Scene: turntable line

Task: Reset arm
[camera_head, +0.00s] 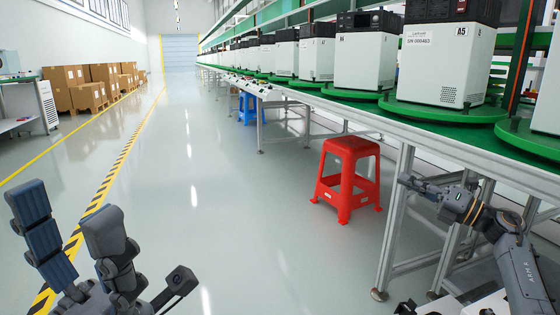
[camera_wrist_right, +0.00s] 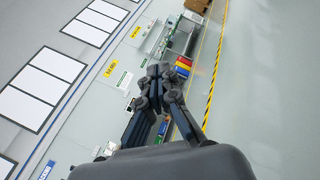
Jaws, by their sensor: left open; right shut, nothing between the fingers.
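My left gripper (camera_head: 67,212) is at the lower left of the head view. Its two dark fingers point up and stand apart, with nothing between them, over the open floor. My right arm comes in from the lower right of the head view. My right gripper (camera_head: 408,184) is beside the table frame, at the table's front side. In the right wrist view the right gripper (camera_wrist_right: 155,78) has its fingers together and holds nothing.
A long green-topped table (camera_head: 416,118) runs along the right, with white units (camera_head: 434,65) on green turntables (camera_head: 447,110). A red stool (camera_head: 347,178) stands beside it. Cardboard boxes (camera_head: 88,97) are at the left. The aisle floor (camera_head: 220,200) is clear.

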